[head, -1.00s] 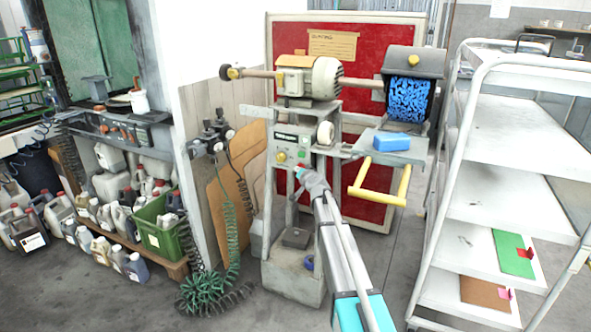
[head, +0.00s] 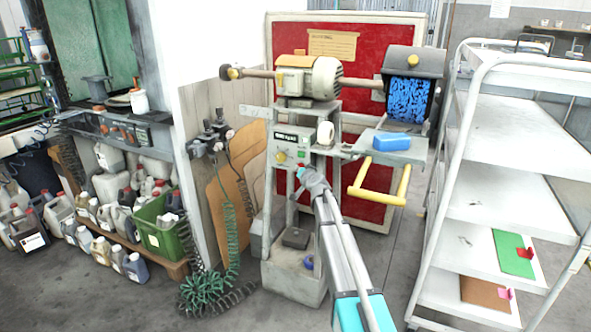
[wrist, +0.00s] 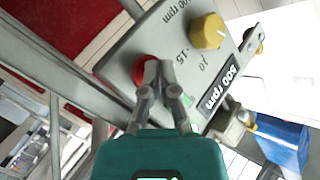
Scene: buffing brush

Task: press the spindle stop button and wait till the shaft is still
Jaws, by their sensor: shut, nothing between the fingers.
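The wrist view shows a dark label ending in "rpm" (wrist: 222,88), turned round. My gripper (wrist: 158,68) is shut and empty, its fingertips at the red button and covering part of it. Whether they touch or press it cannot be told. In the head view my gripper (head: 301,174) is at the box's lower right. The shaft (head: 362,82) runs from the motor (head: 325,78) to the blue brush (head: 408,98) under a grey hood.
A blue block (head: 391,141) lies on the machine's side shelf, above a yellow handle (head: 379,197). A white rack (head: 500,205) stands at the right. Coiled green hoses (head: 205,292) and several canisters are at the left.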

